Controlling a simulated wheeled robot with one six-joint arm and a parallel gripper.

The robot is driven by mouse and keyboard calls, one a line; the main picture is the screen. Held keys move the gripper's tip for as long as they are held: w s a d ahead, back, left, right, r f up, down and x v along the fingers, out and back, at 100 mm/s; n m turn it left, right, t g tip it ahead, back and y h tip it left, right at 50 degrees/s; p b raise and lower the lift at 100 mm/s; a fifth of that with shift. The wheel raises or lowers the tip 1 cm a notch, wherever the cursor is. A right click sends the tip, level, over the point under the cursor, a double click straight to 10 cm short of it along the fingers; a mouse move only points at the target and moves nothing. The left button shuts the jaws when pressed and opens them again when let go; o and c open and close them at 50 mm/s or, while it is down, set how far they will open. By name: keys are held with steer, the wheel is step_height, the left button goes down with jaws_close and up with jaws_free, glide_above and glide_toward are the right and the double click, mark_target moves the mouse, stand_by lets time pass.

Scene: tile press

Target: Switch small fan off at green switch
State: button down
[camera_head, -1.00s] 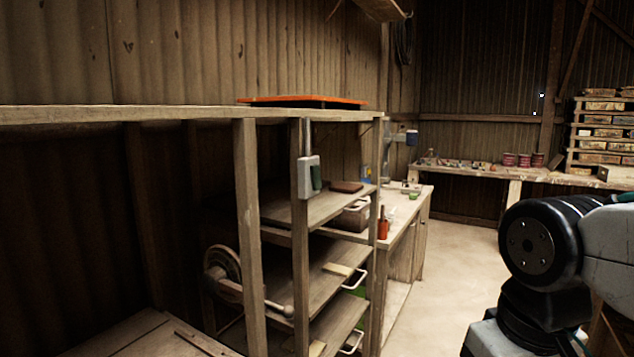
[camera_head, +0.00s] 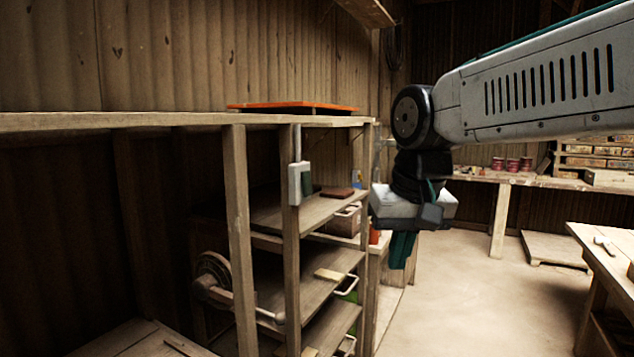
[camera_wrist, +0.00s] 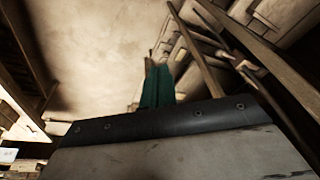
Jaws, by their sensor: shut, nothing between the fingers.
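A clear gap lies between the fingers and the switch. The fingers also show in the wrist view (camera_wrist: 157,88), over blurred floor, with nothing in them. The switch is not seen in the wrist view. I cannot make out a small fan for certain.
The shelf rack (camera_head: 236,240) has upright posts and several boards. An orange-edged tray (camera_head: 292,107) lies on its top. A round wheel-like part with a lever (camera_head: 213,277) sits behind the posts. A workbench (camera_head: 600,245) stands at right. Open floor (camera_head: 470,300) lies between.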

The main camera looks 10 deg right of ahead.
mark_target(307, 183)
steer(key=w+a+r+m+t, duration=0.2)
steer(key=w+r+m, duration=0.1)
steer(key=w+r, duration=0.4)
steer(key=w+a+r+m+t, duration=0.1)
steer(key=w+a+r+m, duration=0.1)
steer(key=w+r, duration=0.5)
steer(key=shift+w+r+m+t+y, duration=0.15)
steer(key=shift+r+m+t+y, duration=0.25)
steer(key=shift+r, duration=0.5)
steer(key=w+a+f, duration=0.4)
steer(key=w+f, duration=0.4)
steer(key=f, duration=0.1)
